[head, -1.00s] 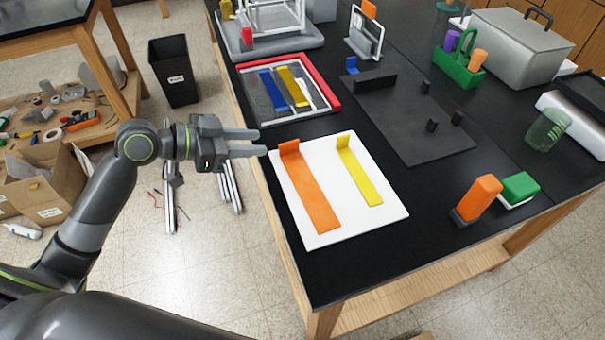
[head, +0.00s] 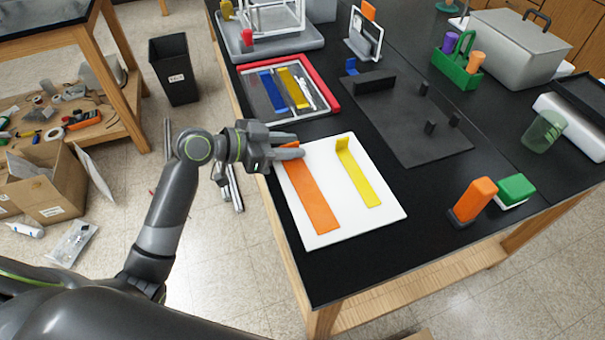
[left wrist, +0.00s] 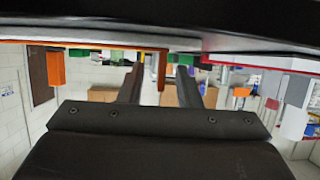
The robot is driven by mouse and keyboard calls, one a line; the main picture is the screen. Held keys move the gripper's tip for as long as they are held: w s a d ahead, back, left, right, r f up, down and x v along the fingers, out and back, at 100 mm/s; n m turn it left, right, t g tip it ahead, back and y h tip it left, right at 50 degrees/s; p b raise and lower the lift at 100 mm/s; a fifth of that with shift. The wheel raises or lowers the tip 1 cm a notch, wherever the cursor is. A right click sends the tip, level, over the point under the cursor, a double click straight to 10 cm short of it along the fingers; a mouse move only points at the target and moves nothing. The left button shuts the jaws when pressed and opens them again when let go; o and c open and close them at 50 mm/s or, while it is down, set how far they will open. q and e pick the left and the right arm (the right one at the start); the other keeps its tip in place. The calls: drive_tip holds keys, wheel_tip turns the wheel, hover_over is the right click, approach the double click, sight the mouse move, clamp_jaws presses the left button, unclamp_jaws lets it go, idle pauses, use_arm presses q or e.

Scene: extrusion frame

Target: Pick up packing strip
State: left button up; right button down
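An orange strip (head: 312,200) with an upturned end and a yellow strip (head: 362,180) with an upturned end lie on a white tray (head: 335,225). My left gripper (head: 297,148) is over the tray's far left corner, at the orange strip's upturned end, and partly hides it. In the left wrist view, which is upside down, the two fingers (left wrist: 158,85) are apart. The orange upturned end (left wrist: 162,70) shows in the gap between them, nearer the right finger. I cannot tell whether either finger touches it. My right gripper is not in view.
A red-edged tray (head: 333,98) with blue and yellow pieces lies beyond the white tray. A dark plate (head: 415,130) with small upright blocks lies to the right. An orange block (head: 475,199) and a green block (head: 516,188) stand at right. The black table is bare in front.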

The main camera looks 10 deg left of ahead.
use_arm(q)
drive_tip(key=shift+x, duration=1.1)
drive_tip(key=shift+r, duration=0.1)
drive_tip(key=shift+c, duration=0.3)
clamp_jaws()
